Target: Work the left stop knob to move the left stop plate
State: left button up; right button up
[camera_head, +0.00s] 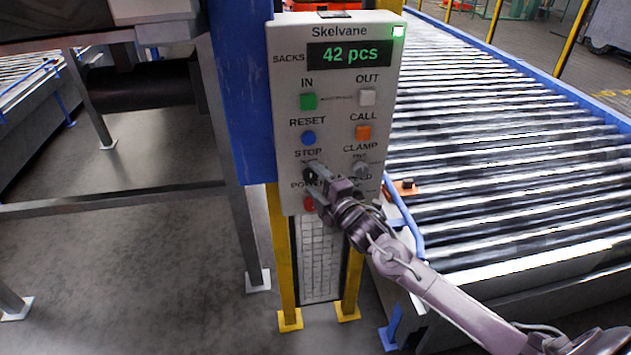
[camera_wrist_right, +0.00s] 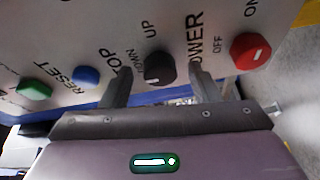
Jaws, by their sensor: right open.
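The panel (camera_head: 335,100) faces me with a display reading "42 pcs". Below the STOP label, the dark round stop knob (camera_wrist_right: 160,68) shows in the right wrist view, between DOWN and UP marks. My right gripper (camera_head: 314,172) reaches the panel at this spot and covers most of the knob in the head view. In the wrist view my right gripper (camera_wrist_right: 161,82) is open, one finger on each side of the knob, with gaps visible on both sides. I cannot make out the left stop plate. My left gripper is not in view.
A red power knob (camera_wrist_right: 250,51) sits beside the stop knob, and a blue RESET button (camera_head: 308,137) above it. The CLAMP knob (camera_head: 360,169) is to the right. A roller conveyor (camera_head: 500,130) lies right of the panel; a blue post (camera_head: 240,100) stands left.

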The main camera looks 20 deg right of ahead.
jog(key=s+d+b, duration=0.1)
jog(key=s+b, duration=0.1)
jog(key=s, duration=0.5)
jog(key=shift+s, duration=0.25)
jog(key=shift+d+f, duration=0.1)
jog(key=shift+f, duration=0.1)
